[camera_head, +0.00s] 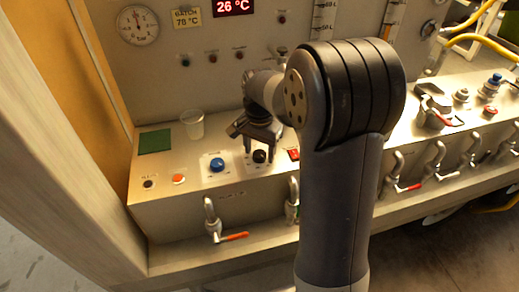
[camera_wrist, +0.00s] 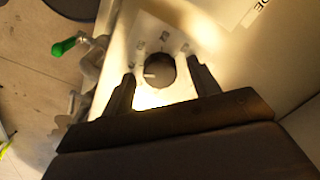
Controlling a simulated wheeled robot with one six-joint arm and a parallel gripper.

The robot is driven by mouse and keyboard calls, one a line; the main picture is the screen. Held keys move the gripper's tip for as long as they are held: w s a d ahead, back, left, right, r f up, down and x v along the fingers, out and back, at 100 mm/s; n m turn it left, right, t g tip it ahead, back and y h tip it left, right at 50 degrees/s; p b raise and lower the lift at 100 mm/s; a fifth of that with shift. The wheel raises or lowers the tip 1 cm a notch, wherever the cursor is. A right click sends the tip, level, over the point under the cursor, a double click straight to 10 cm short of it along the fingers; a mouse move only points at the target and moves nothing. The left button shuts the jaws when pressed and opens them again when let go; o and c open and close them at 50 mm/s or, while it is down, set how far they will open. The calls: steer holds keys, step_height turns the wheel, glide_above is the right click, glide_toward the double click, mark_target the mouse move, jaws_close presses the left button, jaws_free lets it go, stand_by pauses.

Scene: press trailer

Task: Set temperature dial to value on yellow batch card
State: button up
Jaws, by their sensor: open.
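The yellow batch card (camera_head: 187,17) is on the back panel and seems to read 78 °C; its last digit is small. A red display (camera_head: 233,7) beside it reads 26 °C. A dark round dial (camera_head: 260,156) sits on the console top below my gripper (camera_head: 255,135). In the wrist view the dial (camera_wrist: 160,71) has a pale pointer mark toward the picture's left, with small marks around it that I cannot read. My gripper (camera_wrist: 161,77) is open, with one finger on each side of the dial. Whether the fingers touch it I cannot tell.
A blue knob (camera_head: 217,164) and an orange button (camera_head: 179,179) lie left of the dial, and a red switch (camera_head: 294,154) right. A clear cup (camera_head: 193,124) stands behind by a green pad (camera_head: 155,141). Valves with lever handles (camera_head: 233,237) line the front.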

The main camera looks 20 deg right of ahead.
mark_target(260, 153)
step_height(260, 153, up, 11)
stand_by(0.4)
steer(key=shift+f, duration=0.15)
step_height(260, 153, down, 11)
steer(key=shift+r, duration=0.1)
stand_by(0.5)
